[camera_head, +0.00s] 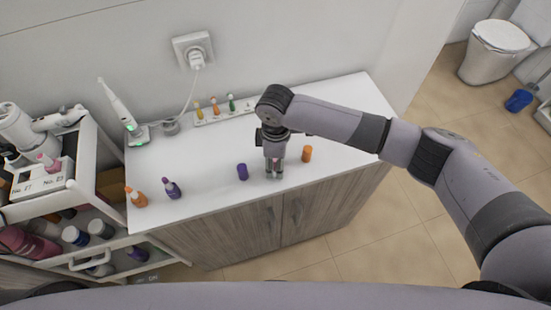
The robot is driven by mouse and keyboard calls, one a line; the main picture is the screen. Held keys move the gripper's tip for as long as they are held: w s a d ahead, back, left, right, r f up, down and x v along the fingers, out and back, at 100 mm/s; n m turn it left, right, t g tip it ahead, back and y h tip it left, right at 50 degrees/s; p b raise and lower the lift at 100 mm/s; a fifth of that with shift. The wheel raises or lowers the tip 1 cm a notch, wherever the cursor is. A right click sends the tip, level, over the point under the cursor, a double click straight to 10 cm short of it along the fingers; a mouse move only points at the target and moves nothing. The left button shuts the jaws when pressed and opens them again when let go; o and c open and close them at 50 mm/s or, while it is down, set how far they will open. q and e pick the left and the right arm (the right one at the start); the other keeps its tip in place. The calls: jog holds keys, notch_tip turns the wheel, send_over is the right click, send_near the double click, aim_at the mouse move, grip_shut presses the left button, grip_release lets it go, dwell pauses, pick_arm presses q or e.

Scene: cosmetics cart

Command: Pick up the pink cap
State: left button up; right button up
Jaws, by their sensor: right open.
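My right gripper (274,176) points straight down at the front part of the white countertop (205,187), with its fingers apart. It stands between a purple cap (242,172) on its left and an orange cap (307,154) on its right. I cannot make out a pink cap on the counter. Whatever is between or behind the fingers is too small and covered to tell. A small pink item (47,161) shows on a white box on the cart at the left; I cannot tell what it is. My left gripper is out of view.
An orange bottle (137,198) and a purple bottle (172,188) stand at the counter's front left. An electric toothbrush (122,109) stands at the back left. A rack with several small bottles (214,106) is along the wall. The white cart (98,180) adjoins the counter's left end.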

jog(key=shift+c, duration=0.3)
jog(key=c, duration=0.8)
